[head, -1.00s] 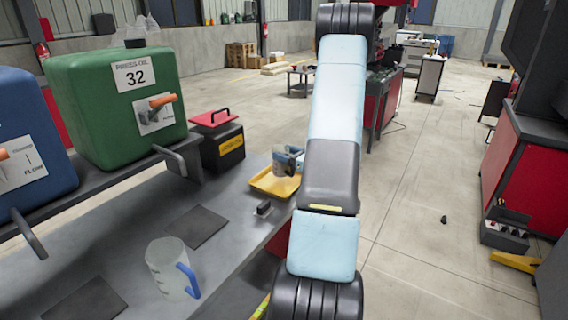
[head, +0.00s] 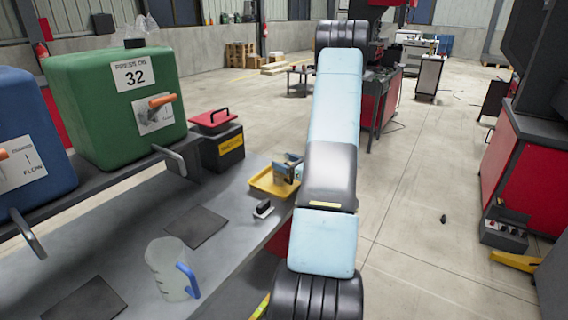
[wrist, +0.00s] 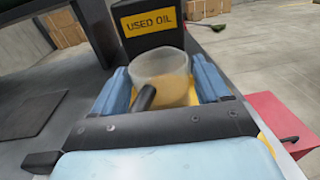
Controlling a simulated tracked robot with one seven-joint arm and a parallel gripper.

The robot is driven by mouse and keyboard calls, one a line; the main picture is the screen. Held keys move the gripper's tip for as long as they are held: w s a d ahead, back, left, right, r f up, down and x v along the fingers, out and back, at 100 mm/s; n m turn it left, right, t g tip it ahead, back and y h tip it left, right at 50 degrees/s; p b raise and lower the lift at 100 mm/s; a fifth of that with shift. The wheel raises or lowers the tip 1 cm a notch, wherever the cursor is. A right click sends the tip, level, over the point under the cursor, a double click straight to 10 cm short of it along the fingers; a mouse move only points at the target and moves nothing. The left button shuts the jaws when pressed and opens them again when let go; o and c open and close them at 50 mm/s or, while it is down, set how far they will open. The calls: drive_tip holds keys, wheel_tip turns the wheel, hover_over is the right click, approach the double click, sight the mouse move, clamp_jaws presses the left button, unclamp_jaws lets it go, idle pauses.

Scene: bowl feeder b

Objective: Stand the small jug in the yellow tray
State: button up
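The small jug (wrist: 160,72) is a clear, open-topped cup with a dark handle (wrist: 145,97) pointing toward my wrist. It appears upright, between the two blue fingers of my gripper (wrist: 161,82), which sit close against its sides. In the head view my gripper (head: 287,168) is over the yellow tray (head: 262,187), at the far end of the bench. Whether the jug's base touches the tray floor is hidden.
A larger clear jug with a blue handle (head: 168,268) stands on the near bench. A small black-and-white item (head: 264,209) lies before the tray. The used-oil box (head: 222,147) is behind left; green (head: 115,105) and blue (head: 30,140) tanks stand left.

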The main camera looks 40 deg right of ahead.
drive_tip(key=shift+o, duration=1.2)
drive_tip(key=v, duration=1.2)
drive_tip(key=a+r+n+g+y, duration=0.3)
drive_tip(key=a+r+n+g, duration=0.4)
drive_tip(key=a, duration=0.7)
drive_tip(key=a+r+n+g+y, duration=0.4)
drive_tip(key=a+r+n+g, duration=0.35)
drive_tip(key=a, duration=0.65)
drive_tip(key=s+a+r+n+t+h, duration=0.1)
drive_tip(key=s+a+r+n+h, duration=0.3)
drive_tip(key=s+n, duration=0.4)
drive_tip(key=s+a+r+n+t+h, duration=0.1)
drive_tip(key=s+a+r+n+h, duration=0.4)
drive_tip(key=n, duration=0.5)
drive_tip(key=shift+s+r+t+h, duration=0.35)
drive_tip(key=shift+s+r+h, duration=0.95)
drive_tip(key=shift+s+r, duration=0.45)
drive_tip(key=shift+w+a+n, duration=0.1)
drive_tip(key=shift+a+n, duration=0.05)
drive_tip(key=shift+n, duration=0.1)
